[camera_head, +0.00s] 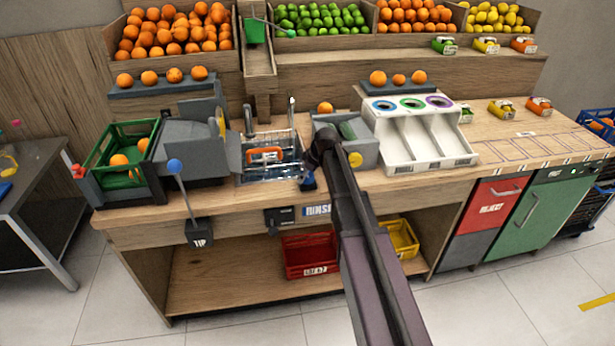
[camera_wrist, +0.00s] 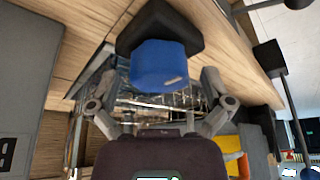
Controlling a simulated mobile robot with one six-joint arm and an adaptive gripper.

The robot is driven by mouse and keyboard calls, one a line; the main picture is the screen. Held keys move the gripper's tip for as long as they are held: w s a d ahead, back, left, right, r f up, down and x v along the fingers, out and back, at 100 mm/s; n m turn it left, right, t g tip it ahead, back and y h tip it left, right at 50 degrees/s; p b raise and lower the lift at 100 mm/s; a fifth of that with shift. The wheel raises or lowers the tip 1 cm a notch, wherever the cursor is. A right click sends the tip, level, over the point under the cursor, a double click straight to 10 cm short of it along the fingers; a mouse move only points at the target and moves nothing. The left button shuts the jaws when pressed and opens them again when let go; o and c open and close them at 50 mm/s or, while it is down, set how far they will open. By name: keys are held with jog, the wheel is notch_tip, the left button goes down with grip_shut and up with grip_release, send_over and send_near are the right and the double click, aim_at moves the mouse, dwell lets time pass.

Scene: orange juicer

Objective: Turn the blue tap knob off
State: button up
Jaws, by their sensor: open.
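The blue tap knob (camera_wrist: 160,66) sits on a dark mount in the upper middle of the wrist view. In the head view the blue knob (camera_head: 308,181) is a small patch at the counter's front edge, by the sink, partly hidden by my arm. My gripper (camera_wrist: 158,82) is open, with one finger on each side of the knob's lower part. I see gaps between the fingers and the knob, and cannot tell its exact depth. In the head view my gripper (camera_head: 314,164) is small and dark, close to the knob.
The sink (camera_head: 262,172) with an orange-coloured item in it lies left of my gripper. A grey box (camera_head: 362,152) and a white sorting chute (camera_head: 425,150) stand to the right. A lever with a blue ball (camera_head: 175,166) rises at the left. Red (camera_head: 305,252) and yellow crates are below.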

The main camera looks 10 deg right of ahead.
jog(key=c, duration=1.1)
jog(key=shift+s+m, duration=0.1)
jog(key=shift+m, duration=0.4)
jog(key=m+h, duration=0.1)
jog(key=m, duration=0.1)
jog(key=shift+m+t, duration=0.4)
jog(key=m+h, duration=0.2)
jog(key=m, duration=0.3)
jog(key=m+h, duration=0.2)
jog(key=m, duration=0.3)
jog(key=shift+m+g+h, duration=0.4)
jog(key=shift+m+h, duration=0.3)
jog(key=shift+m, duration=1.4)
